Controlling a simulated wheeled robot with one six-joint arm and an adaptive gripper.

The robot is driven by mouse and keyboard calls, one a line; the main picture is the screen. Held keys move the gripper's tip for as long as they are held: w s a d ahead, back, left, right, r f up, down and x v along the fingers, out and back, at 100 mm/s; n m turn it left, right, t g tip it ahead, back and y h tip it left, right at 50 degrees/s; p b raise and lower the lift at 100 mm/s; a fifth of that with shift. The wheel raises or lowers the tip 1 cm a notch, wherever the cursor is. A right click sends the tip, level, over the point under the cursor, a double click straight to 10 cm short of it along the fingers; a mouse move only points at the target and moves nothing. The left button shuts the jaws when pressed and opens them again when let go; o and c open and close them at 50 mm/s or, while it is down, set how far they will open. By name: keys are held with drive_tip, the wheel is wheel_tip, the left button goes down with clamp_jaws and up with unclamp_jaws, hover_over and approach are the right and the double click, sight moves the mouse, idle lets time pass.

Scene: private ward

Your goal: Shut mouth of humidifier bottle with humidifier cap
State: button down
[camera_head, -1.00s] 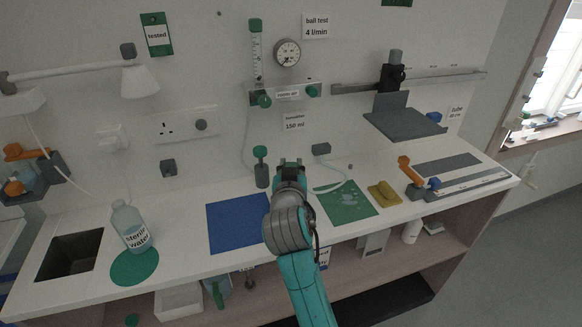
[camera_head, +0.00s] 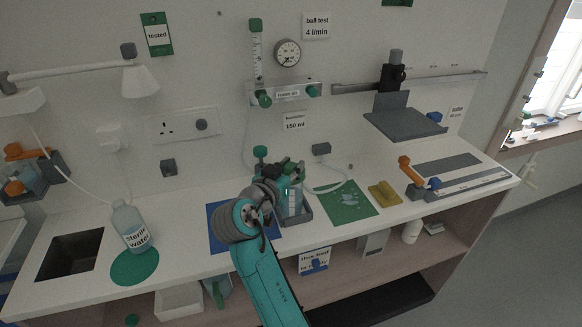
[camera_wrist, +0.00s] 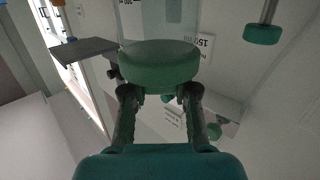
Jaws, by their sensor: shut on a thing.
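In the wrist view, the green humidifier cap (camera_wrist: 158,66) lies flat between the fingertips of my gripper (camera_wrist: 160,95), which is shut on it. That picture appears upside down, and the clear humidifier bottle (camera_wrist: 165,22) shows directly beyond the cap's far face. In the head view, my gripper (camera_head: 288,170) is over the bottle (camera_head: 291,207), which stands upright in a dark grey holder (camera_head: 304,217) at mid-counter. The cap is over the mouth, but my fingers and the cap hide the rim, so I cannot tell whether it is seated.
A blue mat (camera_head: 217,236) lies left of the holder, partly behind my arm. A green mat (camera_head: 345,203) and yellow sponge (camera_head: 383,195) lie to the right. A green-topped post (camera_head: 260,152) stands behind. A sterile water bottle (camera_head: 129,226) stands by the sink (camera_head: 69,254).

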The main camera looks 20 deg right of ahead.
drive_tip(key=shift+m+g+h, duration=0.8)
drive_tip(key=shift+g, duration=0.1)
drive_tip(key=shift+a+r+m+g+h, duration=0.1)
drive_tip(key=shift+m+g+h, duration=0.4)
drive_tip(key=shift+m+g, duration=0.15)
drive_tip(key=m+g+h, duration=0.2)
drive_tip(key=m+g, duration=0.1)
drive_tip(key=g, duration=0.1)
drive_tip(key=shift+m+g, duration=0.25)
drive_tip(key=shift+g, duration=0.1)
drive_tip(key=c, duration=0.8)
unclamp_jaws()
drive_tip(key=v, duration=1.1)
drive_tip(key=shift+a, duration=0.4)
